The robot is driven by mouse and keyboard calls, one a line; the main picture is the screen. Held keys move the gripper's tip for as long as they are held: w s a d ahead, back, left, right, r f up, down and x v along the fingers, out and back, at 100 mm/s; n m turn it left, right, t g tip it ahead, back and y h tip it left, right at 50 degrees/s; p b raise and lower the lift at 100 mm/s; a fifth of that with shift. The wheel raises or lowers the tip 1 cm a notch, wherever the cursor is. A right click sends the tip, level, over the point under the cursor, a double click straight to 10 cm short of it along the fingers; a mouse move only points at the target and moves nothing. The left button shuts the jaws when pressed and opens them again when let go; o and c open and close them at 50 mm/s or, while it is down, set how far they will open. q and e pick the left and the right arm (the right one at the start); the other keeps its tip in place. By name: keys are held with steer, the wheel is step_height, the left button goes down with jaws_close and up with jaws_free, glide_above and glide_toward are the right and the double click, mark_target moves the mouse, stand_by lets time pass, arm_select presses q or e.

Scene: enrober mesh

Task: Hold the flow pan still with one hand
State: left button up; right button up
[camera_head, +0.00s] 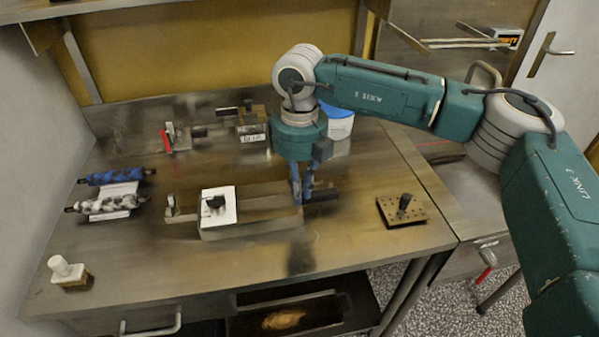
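The flow pan, seemingly the shallow metal pan (265,203), lies on the steel table in the middle of the view. A white piece (218,220) with a dark block on it sits on its left part. A grip sticks out at the pan's left end (181,213), and a dark bar shows at its right end. My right gripper (304,196) points down at the pan's right end, by the dark bar. Its fingers are narrow and dark here, and I cannot tell whether they are closed on the bar. My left gripper is out of view.
Blue and white-black rollers (108,204) lie at the left. A white knob on a block (70,271) stands front left. A drilled plate with a black knob (402,210) lies right. A white-blue tub (338,122) and a metal fixture (222,130) stand behind.

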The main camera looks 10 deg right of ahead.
steer(key=shift+f, duration=2.5)
steer(key=shift+a, duration=0.1)
jaws_close()
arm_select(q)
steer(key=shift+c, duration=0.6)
